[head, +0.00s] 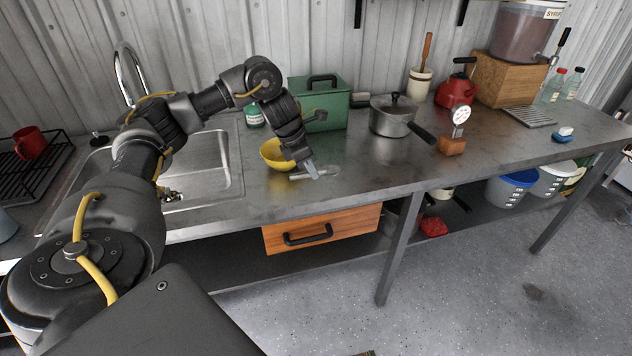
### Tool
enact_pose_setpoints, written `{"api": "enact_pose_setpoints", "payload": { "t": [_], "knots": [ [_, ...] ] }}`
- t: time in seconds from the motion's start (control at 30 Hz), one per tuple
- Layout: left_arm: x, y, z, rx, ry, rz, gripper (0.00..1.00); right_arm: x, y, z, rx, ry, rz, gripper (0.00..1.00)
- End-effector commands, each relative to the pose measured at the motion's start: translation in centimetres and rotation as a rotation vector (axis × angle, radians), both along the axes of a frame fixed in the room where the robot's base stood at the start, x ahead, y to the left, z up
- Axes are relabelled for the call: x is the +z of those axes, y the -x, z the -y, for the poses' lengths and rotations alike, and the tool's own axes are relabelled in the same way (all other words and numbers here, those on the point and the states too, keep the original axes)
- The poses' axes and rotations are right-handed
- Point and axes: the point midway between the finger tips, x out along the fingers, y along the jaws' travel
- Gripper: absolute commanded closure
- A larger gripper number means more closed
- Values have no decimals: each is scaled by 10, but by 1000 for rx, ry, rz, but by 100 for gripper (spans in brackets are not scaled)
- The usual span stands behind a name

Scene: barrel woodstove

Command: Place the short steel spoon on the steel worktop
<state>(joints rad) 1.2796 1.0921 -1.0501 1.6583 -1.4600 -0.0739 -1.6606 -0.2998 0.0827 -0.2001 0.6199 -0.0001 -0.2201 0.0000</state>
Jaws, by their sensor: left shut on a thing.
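My left gripper (312,172) reaches over the steel worktop (350,165) from the left, its fingers pointing down close to the surface. It is shut on the short steel spoon (326,172), a small shiny piece showing at the fingertips. The spoon is low over the worktop near its front edge; I cannot tell whether it touches the surface. Part of the spoon is hidden by the fingers. My right gripper is not in view.
A yellow bowl (271,155) stands just left of the gripper, with a green box (325,108) behind. A lidded pot (391,118) stands to the right, its handle pointing toward the front. The sink (205,170) is at left. Bare worktop lies in front of the pot.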

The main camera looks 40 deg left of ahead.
Motion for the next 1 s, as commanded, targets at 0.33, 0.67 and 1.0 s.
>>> {"api": "enact_pose_setpoints", "payload": {
  "t": [0.33,0.67,1.0],
  "knots": [
    [-20,-18,0,-1,0,3,100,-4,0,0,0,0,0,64],
    [-54,-22,1,0,2,-1,100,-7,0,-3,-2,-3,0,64],
    [-57,-22,0,0,0,0,77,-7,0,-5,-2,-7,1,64]
  ]
}}
